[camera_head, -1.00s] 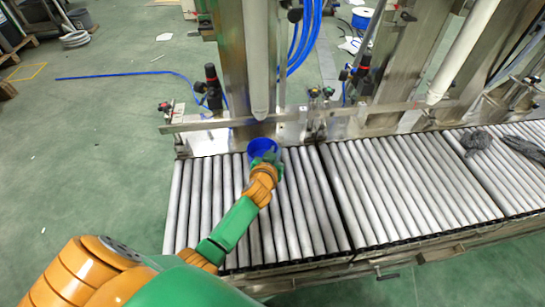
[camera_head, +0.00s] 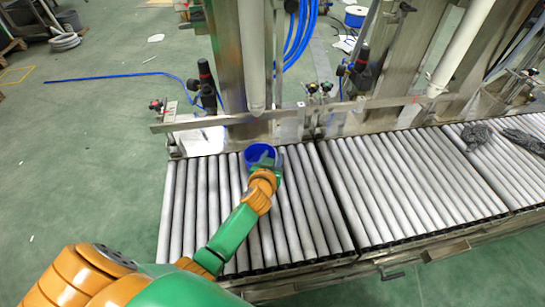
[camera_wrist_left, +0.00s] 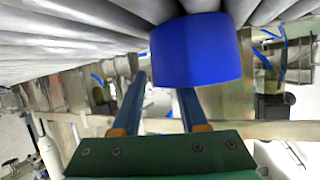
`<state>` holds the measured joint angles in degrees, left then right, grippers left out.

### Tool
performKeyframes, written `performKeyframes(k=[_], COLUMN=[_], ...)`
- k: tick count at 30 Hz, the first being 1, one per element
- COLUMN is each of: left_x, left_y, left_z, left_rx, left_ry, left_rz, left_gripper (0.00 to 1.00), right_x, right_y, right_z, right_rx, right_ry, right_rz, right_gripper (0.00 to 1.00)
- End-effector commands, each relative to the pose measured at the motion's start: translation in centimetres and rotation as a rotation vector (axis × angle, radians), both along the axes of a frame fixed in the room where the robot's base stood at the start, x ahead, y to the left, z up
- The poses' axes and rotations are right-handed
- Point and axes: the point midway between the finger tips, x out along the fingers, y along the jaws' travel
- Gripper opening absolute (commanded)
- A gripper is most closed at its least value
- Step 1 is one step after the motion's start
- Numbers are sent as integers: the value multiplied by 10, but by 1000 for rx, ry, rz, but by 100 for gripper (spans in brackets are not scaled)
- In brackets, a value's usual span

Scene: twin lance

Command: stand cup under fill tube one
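The blue cup (camera_head: 250,162) stands upright on the roller conveyor, just in front of the lower end of a white fill tube (camera_head: 253,65). A second white tube (camera_head: 462,45) hangs further right; no numbers are readable. My left gripper (camera_head: 266,160) is at the cup's near right side and overlaps it in the head view. In the left wrist view the two fingers (camera_wrist_left: 162,92) are apart. The cup (camera_wrist_left: 197,52) is in front of the right finger's tip and hides it; the left finger shows beside the cup. I cannot tell whether they touch it.
A metal rail (camera_head: 225,119) runs along the back of the rollers (camera_head: 400,190). Black-handled fittings (camera_head: 207,85) stand by the tube. The rollers between are clear.

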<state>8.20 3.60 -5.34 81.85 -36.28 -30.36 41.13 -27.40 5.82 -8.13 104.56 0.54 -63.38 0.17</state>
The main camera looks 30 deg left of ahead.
Motion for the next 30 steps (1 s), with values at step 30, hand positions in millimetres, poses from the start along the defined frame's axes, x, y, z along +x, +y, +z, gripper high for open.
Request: performKeyframes(k=[30], left_x=[-103], left_y=[-30], left_z=[48], left_rx=[-1], left_ry=[1], left_rz=[0], left_gripper=[43], right_x=[-51], right_y=[-19], right_z=[-54], right_rx=[-29], right_ry=[46], right_rz=[10], right_gripper=[78])
